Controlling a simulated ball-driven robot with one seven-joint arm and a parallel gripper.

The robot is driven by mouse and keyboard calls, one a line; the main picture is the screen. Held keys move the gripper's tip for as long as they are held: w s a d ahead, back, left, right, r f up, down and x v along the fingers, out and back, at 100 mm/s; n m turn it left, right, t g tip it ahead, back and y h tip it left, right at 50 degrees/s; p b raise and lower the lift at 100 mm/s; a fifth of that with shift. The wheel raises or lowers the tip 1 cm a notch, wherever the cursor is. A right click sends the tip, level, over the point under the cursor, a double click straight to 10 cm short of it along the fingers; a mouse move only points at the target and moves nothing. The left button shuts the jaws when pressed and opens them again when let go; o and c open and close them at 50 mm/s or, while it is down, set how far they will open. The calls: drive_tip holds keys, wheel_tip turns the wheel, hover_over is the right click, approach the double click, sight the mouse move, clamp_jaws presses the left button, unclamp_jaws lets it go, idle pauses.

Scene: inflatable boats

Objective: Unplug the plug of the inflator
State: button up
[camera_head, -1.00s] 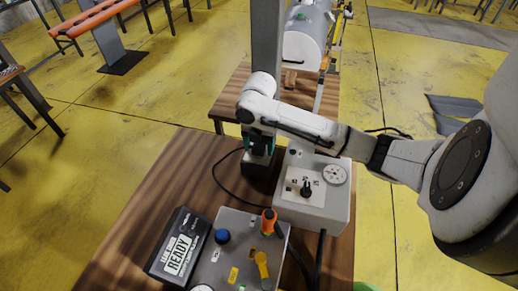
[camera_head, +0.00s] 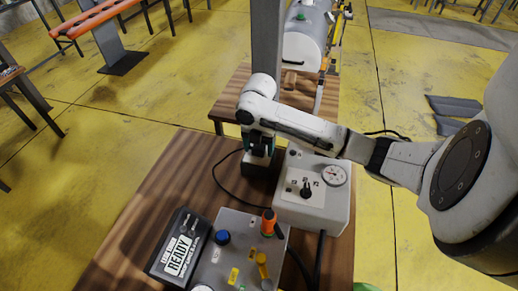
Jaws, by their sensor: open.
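The inflator appears to be the white box (camera_head: 312,205) with a round gauge and a black knob, standing on the wooden table. A black socket block (camera_head: 262,170) stands left of it, at the foot of the grey post. A black cable (camera_head: 222,188) runs from this block across the table in a loop. My gripper (camera_head: 260,152) points down at the top of the block. Its fingers are open. They are small here, and the plug between or below them is mostly hidden, so I cannot tell whether they touch it.
A grey control box (camera_head: 236,250) with a blue button, an orange connector (camera_head: 268,222) and a yellow lever (camera_head: 262,265) stands in front. The grey post (camera_head: 266,45) rises behind my gripper. The table's left side (camera_head: 165,190) is clear.

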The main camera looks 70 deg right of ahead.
sight(259, 147)
drive_tip(key=shift+c, duration=0.5)
clamp_jaws()
drive_tip(key=shift+r, duration=0.2)
drive_tip(key=shift+r+p, duration=2.5)
drive_tip(key=shift+r, duration=0.35)
